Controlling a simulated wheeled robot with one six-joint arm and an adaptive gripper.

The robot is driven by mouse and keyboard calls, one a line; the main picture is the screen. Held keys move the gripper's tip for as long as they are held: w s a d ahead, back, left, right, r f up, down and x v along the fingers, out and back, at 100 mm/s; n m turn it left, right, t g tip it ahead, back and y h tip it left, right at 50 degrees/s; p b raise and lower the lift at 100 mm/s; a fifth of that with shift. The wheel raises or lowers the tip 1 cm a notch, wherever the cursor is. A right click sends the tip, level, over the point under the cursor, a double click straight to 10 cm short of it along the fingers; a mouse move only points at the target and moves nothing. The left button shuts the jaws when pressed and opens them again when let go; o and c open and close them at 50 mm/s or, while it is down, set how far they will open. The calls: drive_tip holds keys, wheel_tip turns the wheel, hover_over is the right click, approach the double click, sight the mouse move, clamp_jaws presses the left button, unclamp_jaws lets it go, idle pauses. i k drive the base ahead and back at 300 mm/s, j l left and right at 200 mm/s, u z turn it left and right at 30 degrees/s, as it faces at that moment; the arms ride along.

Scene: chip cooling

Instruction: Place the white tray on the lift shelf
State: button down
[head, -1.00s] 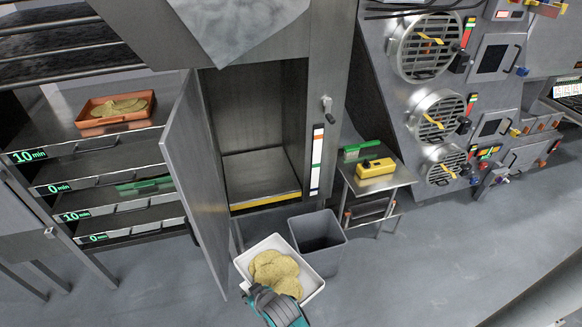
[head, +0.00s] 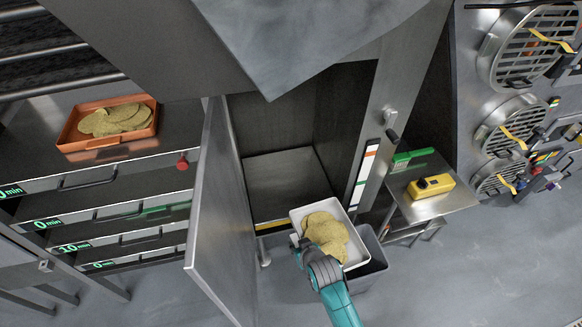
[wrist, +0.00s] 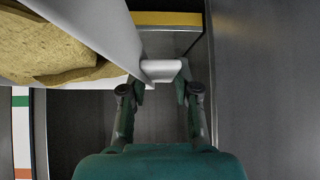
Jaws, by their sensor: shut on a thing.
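The white tray (head: 359,257) holds several round yellowish chips (head: 327,234). My gripper (head: 304,243) is shut on the tray's near left edge. In the wrist view my gripper's fingers (wrist: 160,92) close around a white tab on the tray (wrist: 122,30), with chips (wrist: 45,45) at upper left. The lift shelf (head: 285,180) is a bare metal surface inside an open cabinet, with a yellow front edge (wrist: 165,18). The tray is in front of the opening, towards its right side. Part of the shelf is hidden behind the tray and the door.
The open cabinet door (head: 215,210) stands left of the opening. A grey bin (head: 373,275) is below the tray. A side table (head: 445,205) at right holds a yellow device (head: 431,187) and a green brush (head: 412,156). A rack at left holds an orange tray (head: 75,135) of chips.

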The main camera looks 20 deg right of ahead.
sight(287, 189)
drive_tip(key=i+j+z, duration=0.1)
drive_tip(key=i, duration=0.3)
drive_tip(key=i+j+z, duration=0.1)
drive_tip(key=i+j, duration=0.25)
drive_tip(key=i, duration=0.1)
